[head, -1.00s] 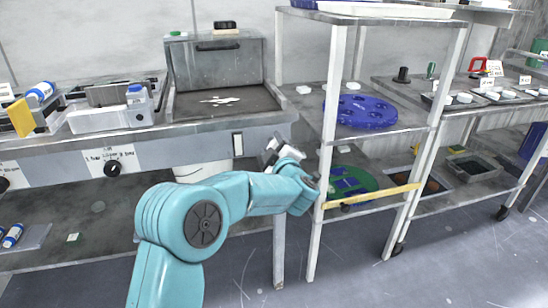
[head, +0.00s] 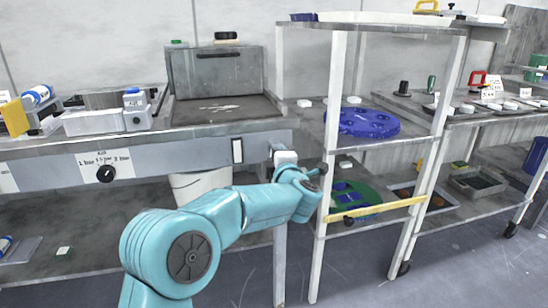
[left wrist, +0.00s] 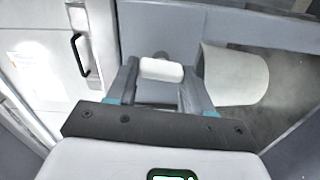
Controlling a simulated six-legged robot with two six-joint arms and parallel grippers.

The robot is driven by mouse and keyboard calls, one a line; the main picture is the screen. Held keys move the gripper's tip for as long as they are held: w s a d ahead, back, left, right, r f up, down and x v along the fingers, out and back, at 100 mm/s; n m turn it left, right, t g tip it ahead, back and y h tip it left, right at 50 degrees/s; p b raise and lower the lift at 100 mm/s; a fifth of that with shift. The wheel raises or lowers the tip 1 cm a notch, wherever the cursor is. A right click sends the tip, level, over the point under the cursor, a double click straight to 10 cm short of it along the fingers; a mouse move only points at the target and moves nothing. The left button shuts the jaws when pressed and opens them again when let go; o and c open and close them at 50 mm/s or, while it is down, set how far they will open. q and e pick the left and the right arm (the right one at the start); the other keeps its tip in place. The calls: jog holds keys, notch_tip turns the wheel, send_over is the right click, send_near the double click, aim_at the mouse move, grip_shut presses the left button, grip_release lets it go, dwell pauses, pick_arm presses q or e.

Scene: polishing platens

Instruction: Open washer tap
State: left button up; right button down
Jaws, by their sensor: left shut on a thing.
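The washer (head: 215,70), a grey steel basin with a raised back panel, stands on the bench at upper centre left. Below its front right corner, my left gripper (head: 282,157) is at the bench front, partly hidden by its own wrist. In the left wrist view, a white rounded tap handle (left wrist: 162,70) lies crosswise between the two fingers of my left gripper (left wrist: 160,82). The gripper is shut on this handle. A grey round part shows just behind the handle. My right gripper is in neither view.
A white bucket (head: 200,185) hangs or stands under the bench beside my left arm; it also shows in the left wrist view (left wrist: 235,75). A white-framed shelf rack (head: 325,150) with a blue platen (head: 362,122) stands close right.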

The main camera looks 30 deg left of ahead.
pick_arm(q)
jog(key=shift+a+r, duration=0.15)
jog(key=shift+r, duration=0.1)
jog(key=o, duration=0.9)
jog(key=shift+c, duration=0.2)
jog(key=shift+o, duration=0.9)
jog(key=shift+f, duration=0.1)
jog(key=p+v, duration=0.2)
jog(key=v, duration=1.4)
jog(key=shift+f, duration=0.15)
